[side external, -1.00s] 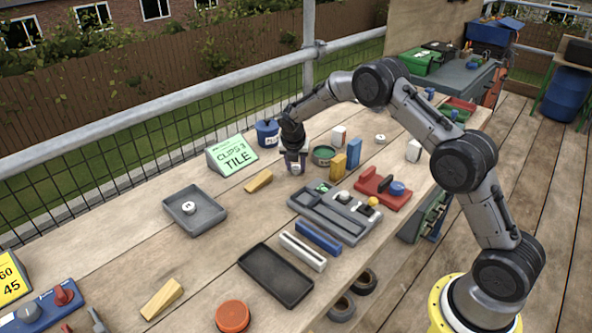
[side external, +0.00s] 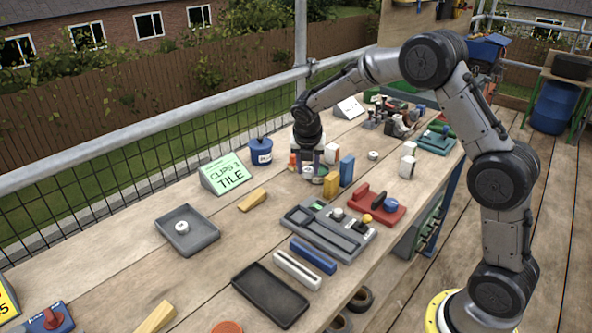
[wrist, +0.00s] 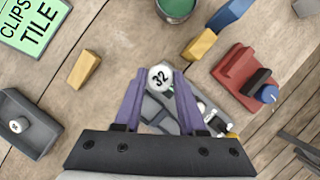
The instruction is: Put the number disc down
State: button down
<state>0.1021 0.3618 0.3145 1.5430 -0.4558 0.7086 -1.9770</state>
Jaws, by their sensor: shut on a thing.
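My gripper (side external: 308,168) is shut on a white number disc (wrist: 160,78) marked 32. In the wrist view the disc sits between the tips of the two purple fingers (wrist: 159,90). The gripper is above the bench, behind the grey slotted board (side external: 298,216); its exact height is hard to judge. In the wrist view the fingers and disc cover part of this board. A second white disc (side external: 182,225) lies in the grey tray (side external: 205,239) at left; it also shows in the wrist view (wrist: 16,125).
A green sign (side external: 226,174) reads "CLIPS 3 TILE", with a wooden wedge (side external: 252,200) beside it. A yellow block (side external: 331,185), a blue block (side external: 347,170) and a red holder (side external: 384,212) stand right of the gripper. A dark empty tray (side external: 270,295) lies in front.

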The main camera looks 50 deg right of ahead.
jog(key=s, duration=0.1)
jog(key=s+r, duration=0.1)
jog(key=s, duration=0.1)
jog(key=s+a+r, duration=0.1)
jog(key=s, duration=0.1)
jog(key=shift+a+r, duration=0.1)
jog(key=shift+r, duration=0.05)
jog(key=w+a+r+n+t+y, duration=0.15)
jog(key=a+n, duration=0.25)
jog(key=a, duration=0.4)
jog(key=w+a+n+y, duration=0.1)
jog(key=w+a+n, duration=0.2)
jog(key=a, duration=0.5)
jog(key=w+a+r+n+t+y, duration=0.1)
jog(key=w+a+n, duration=0.25)
jog(key=a, duration=0.45)
send_over(192, 233)
jog(key=shift+g, duration=0.25)
notch_tip(192, 233, down, 10)
jog(key=shift+s+r, duration=0.1)
jog(key=shift+r, duration=0.05)
jog(key=shift+f, duration=1.45)
jog(key=shift+f, duration=0.15)
jog(key=shift+c, duration=2.4)
grip_release()
